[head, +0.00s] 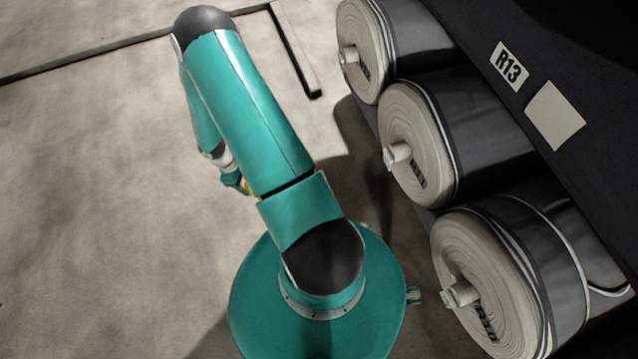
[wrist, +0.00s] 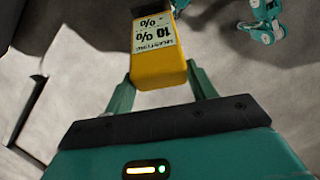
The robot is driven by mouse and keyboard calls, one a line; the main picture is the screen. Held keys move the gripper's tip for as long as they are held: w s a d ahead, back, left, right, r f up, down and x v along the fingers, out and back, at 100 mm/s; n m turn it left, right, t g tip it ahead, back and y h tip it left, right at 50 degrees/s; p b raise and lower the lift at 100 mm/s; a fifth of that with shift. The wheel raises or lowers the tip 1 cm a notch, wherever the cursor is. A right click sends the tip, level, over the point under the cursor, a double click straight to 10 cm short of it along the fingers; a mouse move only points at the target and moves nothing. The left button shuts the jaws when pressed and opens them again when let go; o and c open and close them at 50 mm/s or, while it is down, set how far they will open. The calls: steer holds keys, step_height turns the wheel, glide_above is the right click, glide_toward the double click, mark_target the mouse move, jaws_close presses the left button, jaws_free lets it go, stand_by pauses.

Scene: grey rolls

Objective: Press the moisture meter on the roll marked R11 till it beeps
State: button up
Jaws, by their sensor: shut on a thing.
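My gripper (wrist: 162,84) is shut on the yellow moisture meter (wrist: 159,66), with one teal finger on each side. Its white label has upside-down print that seems to read moisture and 10 %. In the head view my gripper (head: 236,181) is partly hidden behind my arm, left of the rolls and apart from them, with a sliver of the yellow meter showing. Three grey rolls stand at the right: an upper roll (head: 362,40), a middle roll (head: 418,135) and a lower roll (head: 478,270). Their end-face marks are too small to read surely, so I cannot tell which is R11.
A dark panel (head: 575,60) beside the rolls bears an R13 sign (head: 510,66) and a blank pale card (head: 555,115). Pale stubs stick out from the roll ends. A low dark rail (head: 298,55) lies on the floor. The floor at left is clear.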

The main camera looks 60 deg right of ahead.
steer(key=s+d+f+n+g+h, duration=0.2)
steer(key=s+d, duration=0.6)
steer(key=s, duration=0.5)
steer(key=s+d+f+n+g+h, duration=0.3)
steer(key=s+d+f+h, duration=0.3)
steer(key=s, duration=0.7)
steer(key=d+n+h, duration=0.1)
steer(key=d, duration=0.1)
steer(key=shift+s+d+f+g, duration=0.15)
steer(key=shift+d+f+g, duration=0.15)
steer(key=shift+d+f, duration=0.1)
steer(key=shift+a, duration=0.1)
steer(key=shift+s+d+r, duration=0.1)
steer(key=shift+s+d, duration=1.8)
steer(key=shift+d, duration=0.25)
steer(key=shift+s+d, duration=0.4)
steer(key=shift+d, duration=0.1)
steer(key=shift+a, duration=0.1)
steer(key=w+a, duration=0.4)
steer(key=a, duration=0.1)
steer(key=shift+w, duration=0.3)
